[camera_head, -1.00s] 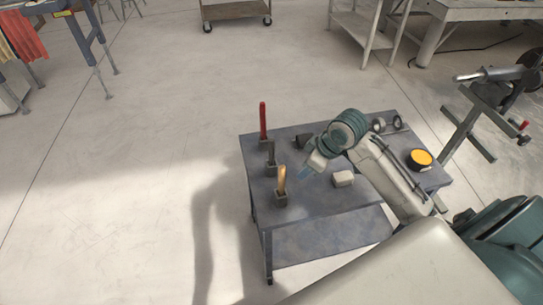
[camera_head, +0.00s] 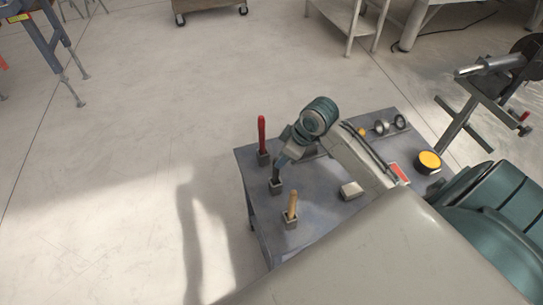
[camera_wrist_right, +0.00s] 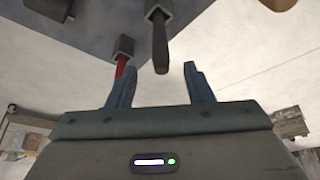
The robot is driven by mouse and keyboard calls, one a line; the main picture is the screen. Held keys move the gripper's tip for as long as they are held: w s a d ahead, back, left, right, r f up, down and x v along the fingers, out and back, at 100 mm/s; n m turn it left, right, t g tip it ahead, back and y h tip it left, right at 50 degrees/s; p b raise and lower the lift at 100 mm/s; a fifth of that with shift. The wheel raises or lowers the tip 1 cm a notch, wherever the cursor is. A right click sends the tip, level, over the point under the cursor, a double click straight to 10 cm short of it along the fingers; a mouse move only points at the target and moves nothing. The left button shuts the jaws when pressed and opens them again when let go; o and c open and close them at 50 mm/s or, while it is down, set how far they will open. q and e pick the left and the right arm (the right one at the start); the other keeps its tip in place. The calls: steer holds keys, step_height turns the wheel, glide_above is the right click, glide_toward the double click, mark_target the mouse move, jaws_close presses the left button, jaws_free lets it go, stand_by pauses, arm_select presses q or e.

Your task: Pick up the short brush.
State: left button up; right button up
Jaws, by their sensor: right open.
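Three handles stand upright in small grey holders on the table: a red one (camera_head: 262,132), a dark grey one (camera_head: 276,174) and a tan one (camera_head: 292,204). Only the handles show, so I cannot tell which is the short brush. My right gripper (camera_head: 281,163) is beside the top of the dark handle. In the right wrist view the open gripper (camera_wrist_right: 158,72) has the dark handle's (camera_wrist_right: 160,45) tip lined up with the gap between its fingers, apart from both. The red handle (camera_wrist_right: 120,66) is behind the left finger there. My left gripper is out of view.
The grey table (camera_head: 325,212) also carries a white block (camera_head: 351,190), a yellow-topped round container (camera_head: 429,160) and small wheel-like parts (camera_head: 390,125). A stand with a machine (camera_head: 475,105) is to the right. The floor left of the table is open.

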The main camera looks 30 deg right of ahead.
step_height(320, 180, down, 3)
steer(key=p, duration=0.2)
glide_above(276, 183)
steer(key=f, duration=0.4)
steer(key=shift+w+d+f, duration=0.2)
steer(key=shift+w+d, duration=0.05)
steer(key=shift+w+f, duration=0.15)
steer(key=shift+f, duration=0.25)
jaws_close()
